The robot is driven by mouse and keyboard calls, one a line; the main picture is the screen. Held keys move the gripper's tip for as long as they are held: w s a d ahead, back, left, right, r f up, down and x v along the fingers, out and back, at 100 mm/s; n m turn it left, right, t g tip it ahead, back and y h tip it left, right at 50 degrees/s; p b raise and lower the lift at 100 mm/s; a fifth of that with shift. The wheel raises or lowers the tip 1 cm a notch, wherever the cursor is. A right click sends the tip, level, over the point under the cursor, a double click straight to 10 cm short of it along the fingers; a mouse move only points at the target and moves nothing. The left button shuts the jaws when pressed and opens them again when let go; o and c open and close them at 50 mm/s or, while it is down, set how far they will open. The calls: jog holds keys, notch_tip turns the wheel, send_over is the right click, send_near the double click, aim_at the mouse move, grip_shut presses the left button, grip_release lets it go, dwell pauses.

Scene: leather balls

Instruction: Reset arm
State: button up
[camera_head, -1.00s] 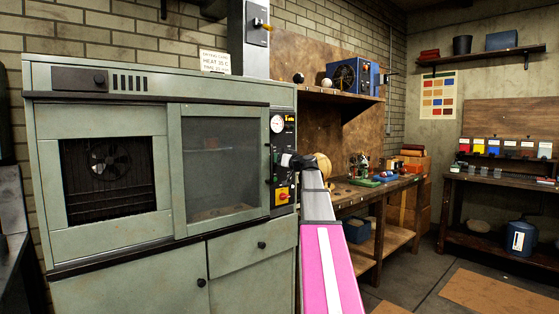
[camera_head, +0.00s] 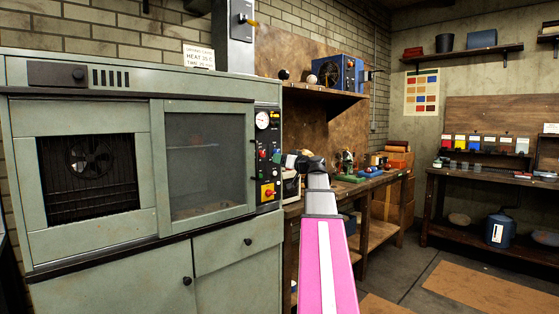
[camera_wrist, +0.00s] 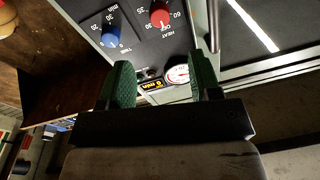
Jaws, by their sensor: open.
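My gripper (camera_wrist: 162,76) is open in the wrist view, with two green fingers spread apart and nothing between them. Beyond the fingers is the dark control panel (camera_wrist: 140,30) of the drying cabinet, with a blue knob (camera_wrist: 116,30), a red knob (camera_wrist: 160,17) and a round gauge (camera_wrist: 179,75). In the head view my pink arm rises at the lower middle. Its dark end is in front of the gap between the green cabinet (camera_head: 100,235) and the workbench, and the fingers are not clear there.
The cabinet fills the left, its glass door (camera_head: 205,185) shut. A wooden workbench (camera_head: 385,184) with small tools runs behind my arm. A shelf (camera_head: 325,92) holds a black ball (camera_head: 284,74), a white ball (camera_head: 312,80) and a blue machine (camera_head: 337,73). Floor at the right is partly open.

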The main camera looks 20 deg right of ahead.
dwell(0.3)
jog(key=s+a+f+g, duration=0.1)
jog(key=a+f+g, duration=0.2)
jog(key=a+f, duration=0.55)
jog(key=s+a+f+m+g+h, duration=0.1)
jog(key=a+f+g, duration=0.2)
jog(key=f, duration=1)
jog(key=s+a+f+g, duration=0.1)
jog(key=a+f+g, duration=0.2)
jog(key=a+f, duration=0.55)
jog(key=s+a+f+g+h, duration=0.3)
jog(key=s+f, duration=0.7)
jog(key=f, duration=0.4)
jog(key=s+a+f+m+g+h, duration=0.1)
jog(key=s+a+f+g+h, duration=0.2)
jog(key=s+f, duration=0.8)
notch_tip(320, 180, down, 4)
jog(key=shift+a+r+m+g, duration=0.3)
jog(key=shift+a+g, duration=0.5)
jog(key=shift+g, duration=0.4)
